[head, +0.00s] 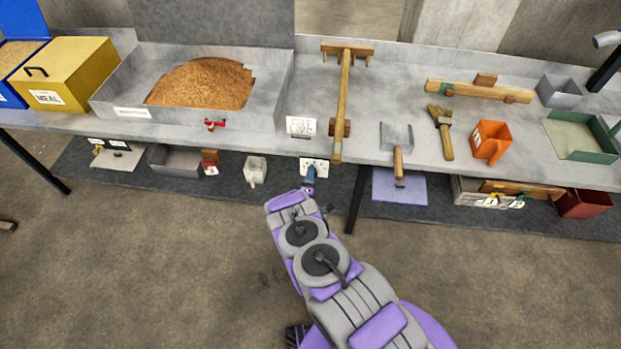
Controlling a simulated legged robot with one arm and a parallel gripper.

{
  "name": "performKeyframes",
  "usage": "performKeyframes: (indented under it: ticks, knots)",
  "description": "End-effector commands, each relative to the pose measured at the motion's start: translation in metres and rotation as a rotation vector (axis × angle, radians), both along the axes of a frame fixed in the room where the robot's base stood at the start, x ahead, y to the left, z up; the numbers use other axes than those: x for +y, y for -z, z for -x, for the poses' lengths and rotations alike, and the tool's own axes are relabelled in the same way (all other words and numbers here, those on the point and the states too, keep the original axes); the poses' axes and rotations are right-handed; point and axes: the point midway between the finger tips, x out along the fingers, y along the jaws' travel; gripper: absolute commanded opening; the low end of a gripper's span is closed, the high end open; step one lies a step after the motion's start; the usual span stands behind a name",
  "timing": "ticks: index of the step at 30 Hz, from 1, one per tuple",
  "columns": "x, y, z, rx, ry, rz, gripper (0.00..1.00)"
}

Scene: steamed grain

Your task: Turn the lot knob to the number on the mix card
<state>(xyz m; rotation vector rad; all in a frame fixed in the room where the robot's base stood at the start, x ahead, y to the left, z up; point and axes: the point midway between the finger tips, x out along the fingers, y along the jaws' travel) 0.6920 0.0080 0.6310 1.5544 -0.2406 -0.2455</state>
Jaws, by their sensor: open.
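The lot knob (310,174) is small and blue, in front of a white dial plate (323,165) below the bench's front edge. The plate's marks are too small to read. The mix card (301,125) is a white card standing on the bench top above the plate, its writing unreadable at this size. My gripper (308,190) is open, close to the near side of the knob; my own forearm hides most of it. I cannot tell whether it touches the knob or which way the knob points.
A metal tray of brown grain (119,103) with a red valve (214,125) stands left. A wooden rake (345,95), a comb-like tool (397,145), a brush (441,130) and an orange scoop (490,141) lie right. A lower shelf (235,205) holds boxes; floor in front is clear.

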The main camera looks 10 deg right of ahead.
Motion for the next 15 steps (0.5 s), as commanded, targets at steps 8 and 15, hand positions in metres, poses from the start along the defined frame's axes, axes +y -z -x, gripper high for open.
performKeyframes:
  ticks: [8, 15]
  knots:
    - [0.001, -0.001, 0.007, 0.001, 0.003, -0.001, 0.6]
    - [0.017, -0.001, 0.047, 0.003, -0.001, 0.001, 0.6]
